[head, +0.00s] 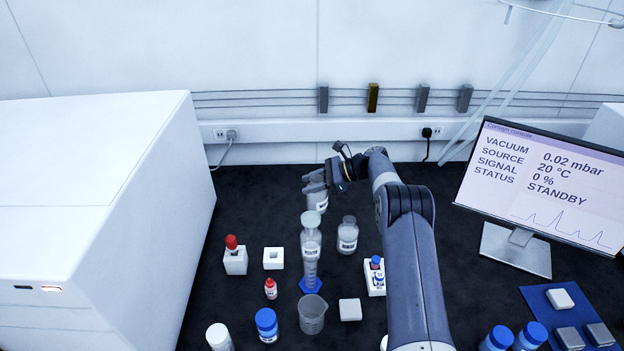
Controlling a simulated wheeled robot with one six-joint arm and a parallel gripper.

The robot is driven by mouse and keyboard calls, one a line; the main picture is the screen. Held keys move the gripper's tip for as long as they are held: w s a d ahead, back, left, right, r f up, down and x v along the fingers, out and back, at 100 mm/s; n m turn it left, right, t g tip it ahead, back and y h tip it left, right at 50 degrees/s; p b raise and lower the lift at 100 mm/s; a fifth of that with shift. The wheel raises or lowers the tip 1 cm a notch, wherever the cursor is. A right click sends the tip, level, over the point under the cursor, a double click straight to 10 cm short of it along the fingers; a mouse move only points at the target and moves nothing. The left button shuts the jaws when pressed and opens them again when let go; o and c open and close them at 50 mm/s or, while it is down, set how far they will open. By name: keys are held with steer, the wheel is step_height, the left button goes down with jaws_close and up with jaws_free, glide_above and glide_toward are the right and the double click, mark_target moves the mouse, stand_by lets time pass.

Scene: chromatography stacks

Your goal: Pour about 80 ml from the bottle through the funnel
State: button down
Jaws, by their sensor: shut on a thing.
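My gripper (318,181) is shut on a pale bottle (316,198) with a dark-printed label. It holds the bottle above the funnel. The bottle looks tilted, mouth toward the funnel, but the gripper hides part of it. The pale funnel (311,220) sits at the top of a clear graduated cylinder (310,265) with a blue foot. The bottle and funnel overlap in this view, so I cannot tell whether they touch. No stream of liquid can be made out, and the level in the cylinder is too small to read.
A second clear bottle (347,236) stands just right of the cylinder, and a beaker (312,316) in front of it. A red-capped vial (270,288), blue-capped bottle (266,324) and white blocks stand nearby. A large white instrument (95,200) fills the left; a monitor (545,185) stands right.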

steer(key=shift+s+a+r+n+t, duration=0.1)
steer(key=shift+s+n+t, duration=0.2)
steer(key=shift+s, duration=0.1)
steer(key=shift+s+a+r+n+t, duration=0.1)
steer(key=shift+s+n+t, duration=0.1)
steer(key=shift+s+n, duration=0.15)
steer(key=shift+s+f+n+t+h+b, duration=0.2)
steer(key=shift+s+n+t+h+b, duration=0.15)
steer(key=shift+b, duration=0.1)
steer(key=shift+s+f+b, duration=0.1)
steer(key=shift+b, duration=0.3)
steer(key=shift+s+a+n+b, duration=0.15)
steer(key=shift+s+n+b, duration=0.15)
steer(key=shift+b, duration=0.45)
steer(key=shift+s, duration=0.1)
